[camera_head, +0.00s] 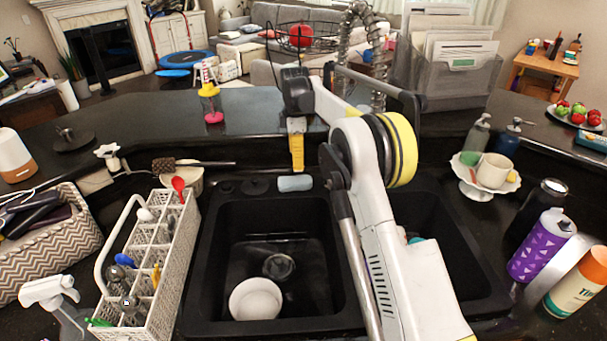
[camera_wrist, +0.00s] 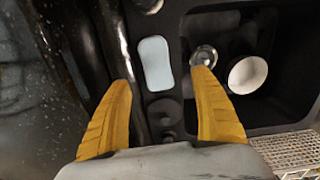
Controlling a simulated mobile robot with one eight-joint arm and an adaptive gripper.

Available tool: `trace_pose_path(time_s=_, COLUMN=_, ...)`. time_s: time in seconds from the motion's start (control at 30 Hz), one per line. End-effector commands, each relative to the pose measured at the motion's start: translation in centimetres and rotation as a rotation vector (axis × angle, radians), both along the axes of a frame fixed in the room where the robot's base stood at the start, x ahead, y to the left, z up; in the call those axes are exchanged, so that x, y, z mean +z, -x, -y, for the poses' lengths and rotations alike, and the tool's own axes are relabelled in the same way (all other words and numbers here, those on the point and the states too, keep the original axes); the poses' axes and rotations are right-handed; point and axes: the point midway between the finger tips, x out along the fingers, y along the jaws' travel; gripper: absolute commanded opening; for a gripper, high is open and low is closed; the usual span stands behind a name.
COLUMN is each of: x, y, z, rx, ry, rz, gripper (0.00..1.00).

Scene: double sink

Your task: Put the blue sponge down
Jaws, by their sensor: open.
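The pale blue sponge (camera_head: 295,183) lies flat on the back ledge of the black double sink (camera_head: 210,270), behind the left basin. It also shows in the wrist view (camera_wrist: 155,62), lying just beyond and between my fingertips. My gripper (camera_head: 297,168), with yellow fingers, points down close above and behind the sponge in the head view. In the wrist view the two fingers (camera_wrist: 161,76) are spread wide with nothing between them. The sponge appears apart from both fingers.
A white bowl (camera_head: 256,299) sits in the left basin near the drain (camera_head: 279,267). A white utensil rack (camera_head: 150,262) stands left of the sink. A cake stand (camera_head: 483,180) with a mug and bottles (camera_head: 541,244) are on the right. My arm covers much of the right basin.

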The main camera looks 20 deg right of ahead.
Motion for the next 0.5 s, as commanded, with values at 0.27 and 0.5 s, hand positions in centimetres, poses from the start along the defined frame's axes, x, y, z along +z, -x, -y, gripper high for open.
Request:
trace_pose_path(time_s=0.27, x=8.1, y=4.8, z=-0.1, rx=-0.227, ry=-0.011, rz=0.098, gripper=0.74)
trace_pose_path(time_s=0.5, x=15.4, y=14.6, z=-0.3, rx=-0.566, ry=-0.07, rz=0.239, gripper=0.74)
